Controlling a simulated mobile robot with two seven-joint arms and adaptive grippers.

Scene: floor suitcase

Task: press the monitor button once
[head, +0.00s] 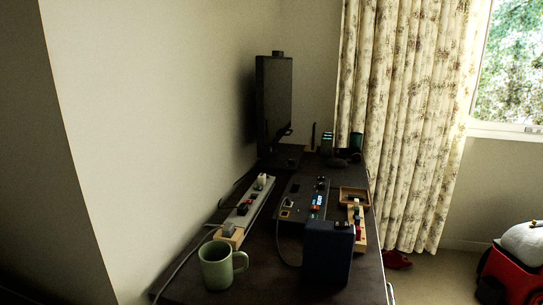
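The monitor (274,98) stands at the far end of a dark desk, near the wall. It is dark and seen at a steep angle from the side, so its screen face shows only narrowly. I cannot make out its button from here. Neither of my grippers is in the head view.
The desk (262,262) holds a green mug (217,265), a dark upright box (328,254), a power strip (250,202), a dark panel with a cable (290,212) and a wooden tray (354,195). Curtains (405,110) hang behind. A red suitcase (505,275) is on the floor right.

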